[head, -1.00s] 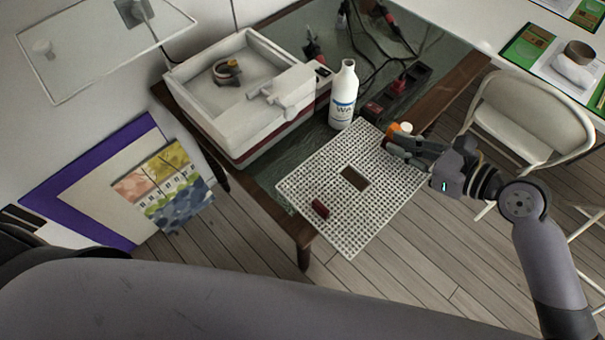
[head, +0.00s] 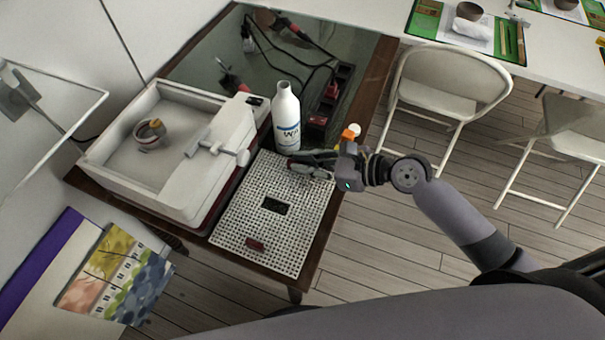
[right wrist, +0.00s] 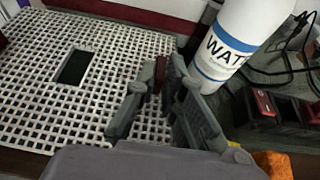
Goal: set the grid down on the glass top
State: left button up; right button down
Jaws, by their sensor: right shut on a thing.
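The white perforated grid (head: 232,222) has a dark rectangular opening and a red grip (head: 256,244) near its front edge. It lies flat over the front part of the glass-topped table (head: 203,58), between the white basin unit and the wooden edge. My right gripper (head: 296,163) is at its far edge, shut on the grid at a second red grip (right wrist: 159,74), which shows between the fingers in the right wrist view. The grid (right wrist: 105,62) fills the left of that view. I cannot tell whether its underside touches the glass. My left gripper is not in view.
A white bottle (head: 286,118) stands close behind the grid and my right gripper. Cables and a power strip (head: 330,100) lie behind. A folding chair (head: 450,80) stands right.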

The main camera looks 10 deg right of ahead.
jog(key=shift+f+b, duration=0.4)
jog(key=shift+f, duration=1.25)
jog(key=shift+f, duration=0.15)
jog(key=c, duration=1.7)
grip_release()
jog(key=v, duration=1)
jog(key=shift+s+d, duration=0.1)
jog(key=shift+s, duration=0.05)
jog(key=shift+v, duration=0.85)
